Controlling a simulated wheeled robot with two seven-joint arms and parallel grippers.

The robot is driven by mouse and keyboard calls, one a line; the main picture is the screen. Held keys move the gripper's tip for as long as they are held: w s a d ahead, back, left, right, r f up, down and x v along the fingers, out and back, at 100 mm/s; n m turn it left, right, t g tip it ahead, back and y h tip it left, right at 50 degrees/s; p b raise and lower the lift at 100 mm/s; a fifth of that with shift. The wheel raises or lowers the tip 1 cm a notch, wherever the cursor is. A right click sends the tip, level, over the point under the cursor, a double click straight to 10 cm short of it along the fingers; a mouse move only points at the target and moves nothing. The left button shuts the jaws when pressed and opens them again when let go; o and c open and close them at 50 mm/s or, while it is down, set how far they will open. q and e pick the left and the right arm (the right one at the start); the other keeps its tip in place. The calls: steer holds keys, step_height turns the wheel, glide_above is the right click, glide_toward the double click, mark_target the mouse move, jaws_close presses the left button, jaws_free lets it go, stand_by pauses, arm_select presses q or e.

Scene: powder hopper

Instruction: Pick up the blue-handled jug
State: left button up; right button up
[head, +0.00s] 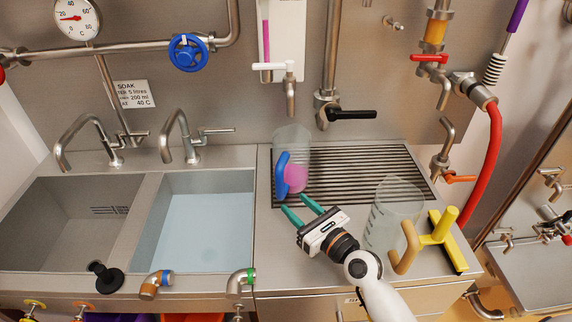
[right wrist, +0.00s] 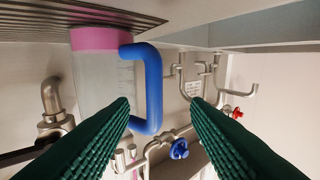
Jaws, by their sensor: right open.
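The blue-handled jug (head: 291,148) is clear, with a little pink liquid at its bottom, and stands upright on the slatted drain grate (head: 360,172). Its blue handle (head: 281,175) faces front left. My right gripper (head: 296,204) is open and empty, its green fingers pointing at the handle from the front, apart from it. The right wrist view is upside down; there the jug (right wrist: 98,70) and handle (right wrist: 152,88) lie beyond the open fingertips, the handle between their directions, left of centre. My left gripper is out of view.
A larger clear jug (head: 397,205) with a tan handle stands right of my right gripper, beside a yellow squeegee (head: 440,230). A tap (head: 291,95) hangs above the blue-handled jug. A water-filled sink (head: 205,220) lies left. The grate is clear right of the jug.

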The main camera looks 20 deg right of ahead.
mark_target(283, 190)
steer(key=x, duration=0.2)
steer(key=shift+w+a, duration=0.1)
steer(key=shift+w, duration=0.2)
steer(key=shift+w+a+f, duration=0.1)
steer(key=shift+w+a, duration=0.05)
steer(key=shift+w, duration=0.55)
steer(key=x, duration=0.4)
steer(key=shift+w+d+f+p, duration=0.15)
steer(key=shift+w+d+p, duration=0.1)
steer(key=shift+p, duration=0.1)
steer(key=shift+w+a, duration=0.1)
steer(key=c, duration=0.5)
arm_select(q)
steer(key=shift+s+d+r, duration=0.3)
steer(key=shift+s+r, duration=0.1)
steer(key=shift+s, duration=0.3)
arm_select(e)
jaws_close()
